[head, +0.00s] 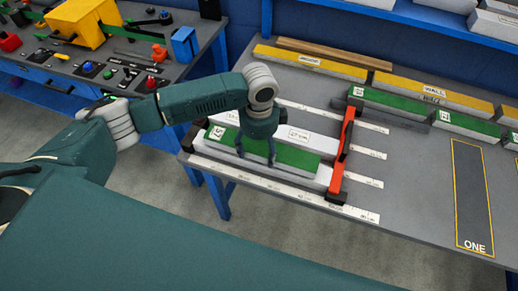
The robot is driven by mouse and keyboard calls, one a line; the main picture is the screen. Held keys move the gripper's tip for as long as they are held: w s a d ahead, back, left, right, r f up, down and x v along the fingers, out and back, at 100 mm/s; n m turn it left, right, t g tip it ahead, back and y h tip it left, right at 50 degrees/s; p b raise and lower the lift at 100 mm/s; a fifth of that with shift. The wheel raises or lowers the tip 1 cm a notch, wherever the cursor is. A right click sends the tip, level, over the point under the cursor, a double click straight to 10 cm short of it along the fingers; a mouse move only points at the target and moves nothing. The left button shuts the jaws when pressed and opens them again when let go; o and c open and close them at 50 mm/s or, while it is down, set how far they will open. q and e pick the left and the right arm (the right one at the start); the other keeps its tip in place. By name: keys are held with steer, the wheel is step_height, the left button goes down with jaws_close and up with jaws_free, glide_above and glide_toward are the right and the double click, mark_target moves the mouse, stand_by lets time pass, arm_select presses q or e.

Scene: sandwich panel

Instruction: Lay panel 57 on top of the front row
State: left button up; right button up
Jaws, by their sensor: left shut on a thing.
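My left gripper (257,158) reaches down from above and is shut on a long green-topped panel (297,158). The panel has a small white label (217,133) at its left end; its number is too small to read surely. The panel lies lengthwise over or just above the white front row (315,180) at the near edge of the table. I cannot tell whether it touches the row. White blocks with printed labels (298,133) lie just behind it. The gripper hides part of the panel's middle. My right gripper is not in view.
A red-orange bar (343,155) stands across the row's right end. White marked strips (362,182) run along the table. Other green panels (392,105) and yellow panels (310,62) lie behind. A dark outlined zone marked ONE (470,195) is empty at right. A tool bench (190,75) stands left.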

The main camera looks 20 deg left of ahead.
arm_select(q)
steer(key=shift+f, duration=0.55)
steer(key=o, duration=1.4)
steer(key=shift+c, duration=0.2)
